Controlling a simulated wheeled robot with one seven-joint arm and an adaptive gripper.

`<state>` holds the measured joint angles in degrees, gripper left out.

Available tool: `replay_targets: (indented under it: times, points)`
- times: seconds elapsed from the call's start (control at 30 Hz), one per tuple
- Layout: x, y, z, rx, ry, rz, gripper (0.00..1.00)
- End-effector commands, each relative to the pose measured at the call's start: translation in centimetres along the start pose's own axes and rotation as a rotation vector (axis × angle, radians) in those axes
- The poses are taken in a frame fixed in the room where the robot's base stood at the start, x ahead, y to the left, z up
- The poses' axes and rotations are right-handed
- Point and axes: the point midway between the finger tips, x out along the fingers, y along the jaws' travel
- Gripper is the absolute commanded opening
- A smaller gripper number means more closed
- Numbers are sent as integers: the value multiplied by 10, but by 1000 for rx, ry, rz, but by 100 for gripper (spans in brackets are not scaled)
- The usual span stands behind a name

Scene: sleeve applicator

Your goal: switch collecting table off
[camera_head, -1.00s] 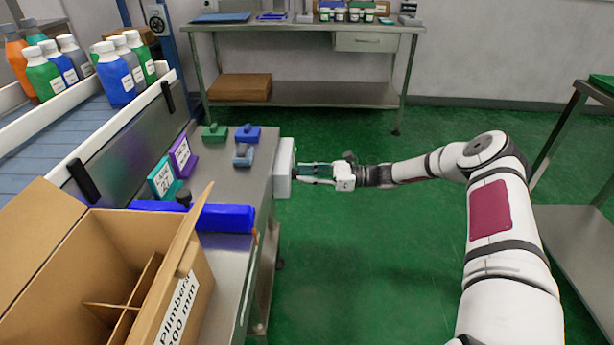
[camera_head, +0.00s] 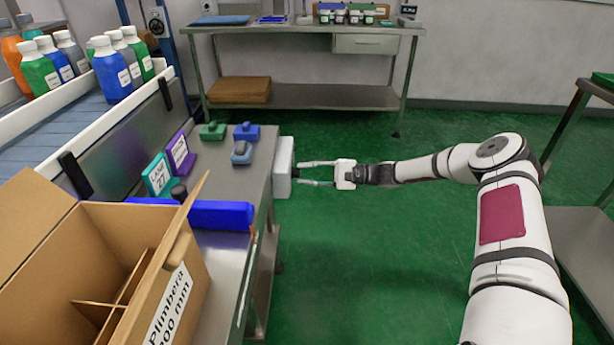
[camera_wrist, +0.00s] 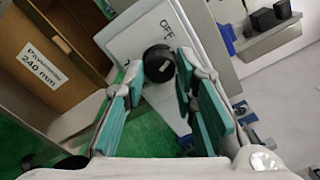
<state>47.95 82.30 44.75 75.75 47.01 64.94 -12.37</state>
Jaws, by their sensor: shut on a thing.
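The collecting table (camera_head: 232,185) stands at left centre in the head view, with a light grey switch box (camera_head: 283,167) on its right side. In the wrist view the box face (camera_wrist: 133,42) carries the word OFF near a round black knob (camera_wrist: 158,58). My gripper (camera_head: 298,174) reaches the box from the right. In the wrist view my gripper (camera_wrist: 160,68) has its teal-padded fingers on both sides of the knob and is shut on it. I cannot tell which way the knob points.
A blue bar (camera_head: 215,215) and small coloured blocks (camera_head: 246,132) lie on the table. Bottles (camera_head: 112,70) stand on the conveyor. Green floor (camera_head: 370,250) is clear around my arm.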

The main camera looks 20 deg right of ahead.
Motion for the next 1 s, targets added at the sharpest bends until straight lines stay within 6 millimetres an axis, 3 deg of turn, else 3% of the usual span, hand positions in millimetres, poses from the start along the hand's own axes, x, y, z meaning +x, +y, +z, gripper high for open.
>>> replay_targets:
  times: [0.5, 1.0]
  points:
    - [0, 1, 0, -385, -2, 1, 0]
    - [-1, 1, 0, -487, -1, 2, 0]
